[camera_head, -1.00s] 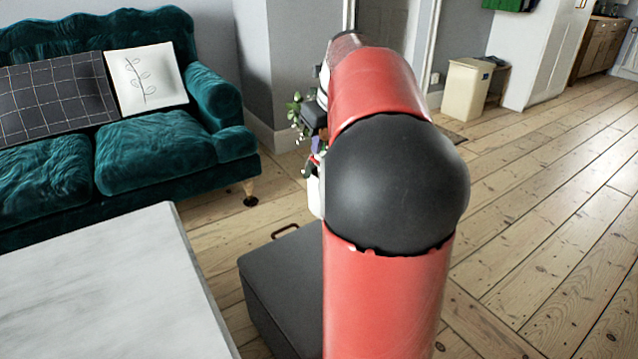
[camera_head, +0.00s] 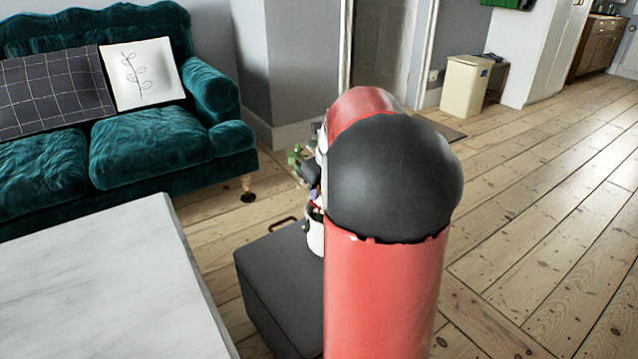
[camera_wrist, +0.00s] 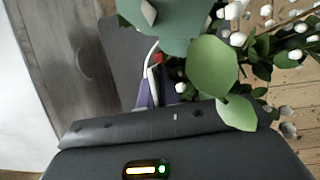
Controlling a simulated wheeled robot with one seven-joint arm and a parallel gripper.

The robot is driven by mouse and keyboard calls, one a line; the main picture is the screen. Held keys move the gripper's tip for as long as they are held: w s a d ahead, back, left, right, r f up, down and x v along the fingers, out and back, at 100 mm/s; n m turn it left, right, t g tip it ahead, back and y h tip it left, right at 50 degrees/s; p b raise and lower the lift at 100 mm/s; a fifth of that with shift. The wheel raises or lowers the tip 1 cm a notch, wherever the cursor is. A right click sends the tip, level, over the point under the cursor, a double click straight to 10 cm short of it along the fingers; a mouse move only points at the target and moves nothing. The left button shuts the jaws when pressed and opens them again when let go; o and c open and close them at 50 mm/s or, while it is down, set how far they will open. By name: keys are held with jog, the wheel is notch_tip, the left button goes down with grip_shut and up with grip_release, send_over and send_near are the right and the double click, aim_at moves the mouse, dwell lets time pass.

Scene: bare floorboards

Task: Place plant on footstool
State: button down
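The plant (camera_head: 297,158) has green leaves and shows just left of my arm in the head view. In the wrist view its broad leaves (camera_wrist: 213,65) and white berries fill the upper right and cover much of my gripper (camera_wrist: 158,88). A white pot-like part (camera_head: 316,238) shows beside my arm, low over the footstool. The dark grey footstool (camera_head: 280,285) is a box on the floor, partly hidden by my arm. My gripper holds the plant over it; the finger contact is hidden. I cannot tell if the pot touches the footstool.
A pale-topped table (camera_head: 100,290) stands left of the footstool; its wooden side (camera_wrist: 65,65) seems to show in the wrist view. A teal sofa (camera_head: 150,145) is behind. A cream bin (camera_head: 465,88) stands far back. The floor to the right is clear.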

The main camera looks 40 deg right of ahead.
aim_at(314, 214)
jog(key=shift+f+b, duration=0.45)
jog(key=shift+f, duration=1.45)
jog(key=c, duration=2)
grip_release()
jog(key=shift+f, duration=0.15)
jog(key=o, duration=0.4)
